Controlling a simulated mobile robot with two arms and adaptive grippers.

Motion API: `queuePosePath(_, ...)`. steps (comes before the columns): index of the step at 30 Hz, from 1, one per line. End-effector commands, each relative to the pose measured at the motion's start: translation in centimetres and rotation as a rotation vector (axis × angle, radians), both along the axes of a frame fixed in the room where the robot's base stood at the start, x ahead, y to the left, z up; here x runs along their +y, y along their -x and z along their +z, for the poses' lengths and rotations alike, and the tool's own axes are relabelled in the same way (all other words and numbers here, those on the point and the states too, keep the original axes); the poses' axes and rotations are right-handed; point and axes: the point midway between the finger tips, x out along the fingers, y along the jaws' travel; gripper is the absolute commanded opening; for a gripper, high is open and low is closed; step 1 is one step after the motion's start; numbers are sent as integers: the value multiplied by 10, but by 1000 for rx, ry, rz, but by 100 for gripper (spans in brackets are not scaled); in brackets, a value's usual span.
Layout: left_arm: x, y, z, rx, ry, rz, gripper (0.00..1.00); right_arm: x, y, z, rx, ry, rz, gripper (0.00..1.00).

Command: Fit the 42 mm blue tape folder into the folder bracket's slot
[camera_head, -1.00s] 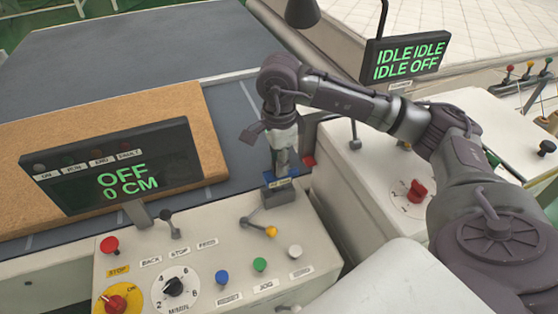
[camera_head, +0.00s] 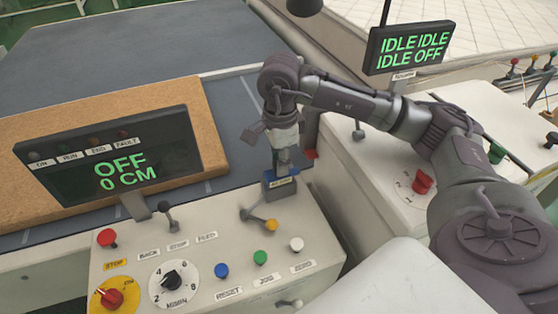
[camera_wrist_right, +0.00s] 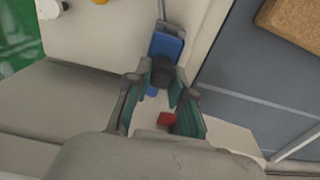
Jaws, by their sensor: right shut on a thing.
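The blue tape folder (camera_head: 283,182) is at the folder bracket (camera_head: 270,192), a grey block at the back edge of the control panel. It carries a small label too small to read surely. My right gripper (camera_head: 283,168) points down over it and is shut on it. In the right wrist view the blue folder (camera_wrist_right: 166,46) shows beyond and between the fingers of my right gripper (camera_wrist_right: 156,80), with a dark block at the fingertips. The slot is hidden, so I cannot tell how deep the folder sits. My left gripper is out of view.
The control panel (camera_head: 215,252) has knobs, buttons and a lever close by the bracket. A display (camera_head: 110,165) reading OFF 0 CM stands left. A second white cabinet (camera_head: 365,190) with a red knob stands right. A brown board (camera_head: 215,160) lies behind the display.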

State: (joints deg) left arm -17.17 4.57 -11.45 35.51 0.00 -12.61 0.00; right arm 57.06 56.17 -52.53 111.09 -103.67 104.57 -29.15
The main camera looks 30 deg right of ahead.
Motion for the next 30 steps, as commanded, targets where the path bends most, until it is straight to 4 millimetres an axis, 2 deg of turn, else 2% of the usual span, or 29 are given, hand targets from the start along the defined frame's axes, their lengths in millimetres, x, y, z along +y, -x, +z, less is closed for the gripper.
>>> queuePosePath(9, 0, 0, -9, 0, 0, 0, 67, 2, 1, -11, 6, -5, 3, 0)
queuePosePath(19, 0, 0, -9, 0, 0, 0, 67, 2, 1, -12, 6, -6, 4, 0)
queuePosePath(20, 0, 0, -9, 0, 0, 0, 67, 2, 1, -12, 6, -6, 4, 26)
queuePosePath(24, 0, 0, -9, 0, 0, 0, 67, 2, 1, -12, 5, -4, 3, 49)
queuePosePath(25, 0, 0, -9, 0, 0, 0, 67, 2, 1, -12, 4, -4, 3, 52)
queuePosePath(30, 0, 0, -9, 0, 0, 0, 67, 1, 1, -11, 3, -3, 1, 52)
